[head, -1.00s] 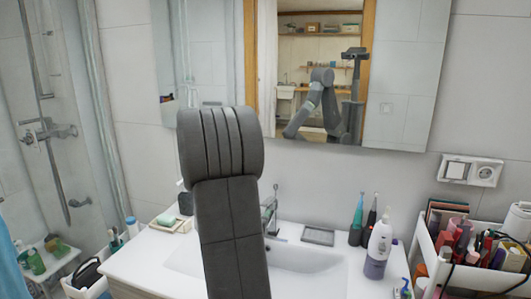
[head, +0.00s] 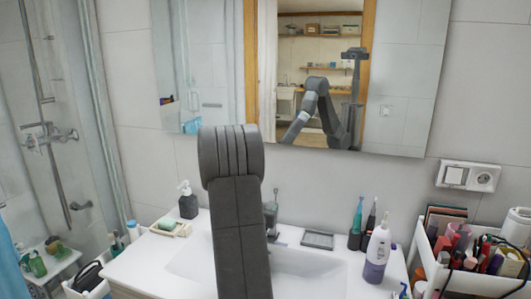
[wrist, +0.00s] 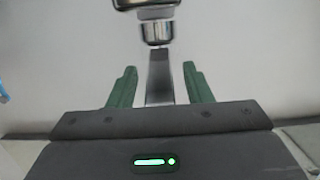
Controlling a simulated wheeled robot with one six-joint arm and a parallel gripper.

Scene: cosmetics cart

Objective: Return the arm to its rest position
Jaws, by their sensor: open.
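My arm (head: 238,220) rises in the middle of the head view, in front of the sink, and hides part of the basin. My gripper is hidden behind it in that view. In the wrist view my gripper (wrist: 160,67) shows two green fingers, apart with nothing held between them. The chrome tap (wrist: 157,32) shows beyond the fingertips, over the white basin. The mirror (head: 400,90) reflects my bent arm.
The white sink counter (head: 130,270) carries a dark soap dispenser (head: 187,203), a soap dish (head: 172,229), a purple-and-white bottle (head: 377,255) and toothbrushes (head: 357,225). A cosmetics cart (head: 480,285) full of items stands at the right. A glass shower is at the left.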

